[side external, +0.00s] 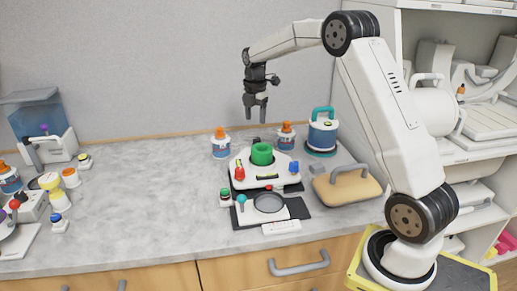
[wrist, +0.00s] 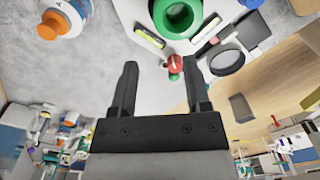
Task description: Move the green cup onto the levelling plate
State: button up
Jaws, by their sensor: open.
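The green cup (side external: 262,156) stands upright on a white platform (side external: 262,173) with red and blue knobs, which looks like the levelling plate. In the wrist view the cup (wrist: 157,20) shows from above as a thick green ring at the top edge, partly cut off. My gripper (side external: 256,110) is open and empty, pointing down in the air above and slightly behind the cup, clear of it. In the wrist view its two fingers (wrist: 160,65) are spread apart with nothing between them that they touch; a red knob (wrist: 176,66) shows beyond.
A dark round pan (side external: 269,202) on a flat device lies in front of the platform. Orange-capped bottles (side external: 220,145) and (side external: 286,136) stand behind. A blue canister (side external: 322,132) and a tan handled block (side external: 346,187) stand right.

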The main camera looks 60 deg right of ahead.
jog(key=shift+r, duration=1)
jog(key=shift+a, duration=0.1)
jog(key=s+a+f+m+t, duration=0.1)
jog(key=s+a+f+m, duration=0.1)
jog(key=s+a+m, duration=0.4)
jog(key=s+a+f+m, duration=0.1)
jog(key=a+f+m, duration=0.2)
jog(key=a, duration=0.5)
jog(key=s+a+f+m, duration=0.2)
jog(key=s+a+m, duration=0.2)
jog(key=s, duration=0.2)
jog(key=s+a+f+m+t, duration=0.1)
jog(key=s+a+f+m, duration=0.2)
jog(key=s, duration=0.4)
jog(key=shift+s+a+m+t, duration=0.2)
jog(key=shift+a+m+t, duration=0.1)
jog(key=shift+a+m, duration=0.65)
